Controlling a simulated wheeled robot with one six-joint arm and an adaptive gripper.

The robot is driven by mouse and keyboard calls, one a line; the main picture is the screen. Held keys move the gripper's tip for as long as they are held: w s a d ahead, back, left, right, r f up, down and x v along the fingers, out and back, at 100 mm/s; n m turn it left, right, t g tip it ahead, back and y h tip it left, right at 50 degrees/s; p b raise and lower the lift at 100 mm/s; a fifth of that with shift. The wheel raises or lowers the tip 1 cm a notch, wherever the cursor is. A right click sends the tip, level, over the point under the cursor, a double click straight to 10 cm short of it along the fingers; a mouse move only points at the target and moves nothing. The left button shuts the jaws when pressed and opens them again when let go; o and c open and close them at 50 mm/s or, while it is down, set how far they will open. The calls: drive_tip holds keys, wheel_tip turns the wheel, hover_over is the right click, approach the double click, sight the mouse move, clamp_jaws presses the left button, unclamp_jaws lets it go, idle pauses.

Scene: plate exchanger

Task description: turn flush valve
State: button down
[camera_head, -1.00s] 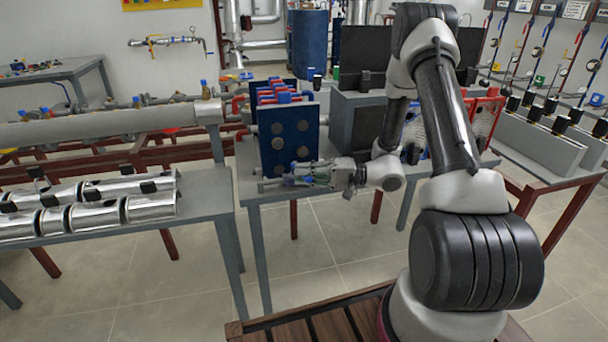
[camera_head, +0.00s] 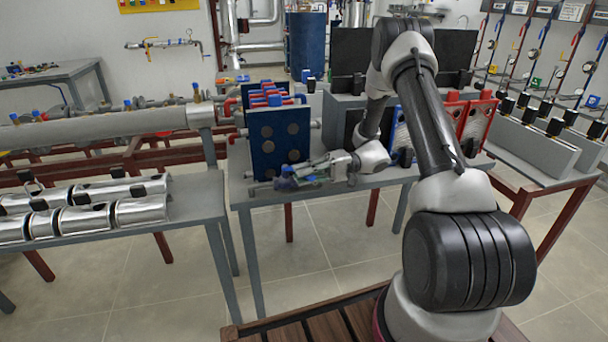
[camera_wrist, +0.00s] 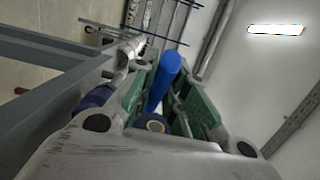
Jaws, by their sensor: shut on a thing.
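The blue plate heat exchanger (camera_head: 280,140) stands on a grey table, with round grey discs on its front face. My gripper (camera_head: 285,180) is low in front of this face, reaching in from the right. In the wrist view, my gripper's green-padded fingers (camera_wrist: 164,95) are on both sides of a blue valve handle (camera_wrist: 166,72) and shut on it. A round brass-coloured end (camera_wrist: 155,126) shows beneath the handle. In the head view the handle is small and mostly hidden by the fingers. The valve body cannot be made out clearly.
Red and blue pipe ends (camera_head: 268,97) stick out behind the exchanger's top. A grey box (camera_head: 345,112) and red-framed plates (camera_head: 470,118) stand to the right. A table with shiny metal cylinders (camera_head: 88,217) is at left.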

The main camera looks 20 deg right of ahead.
drive_tip(key=c, duration=1.4)
unclamp_jaws()
drive_tip(key=shift+d, duration=0.1)
drive_tip(key=d, duration=0.7)
drive_tip(key=shift+w+d, duration=0.15)
drive_tip(key=shift+w, duration=0.1)
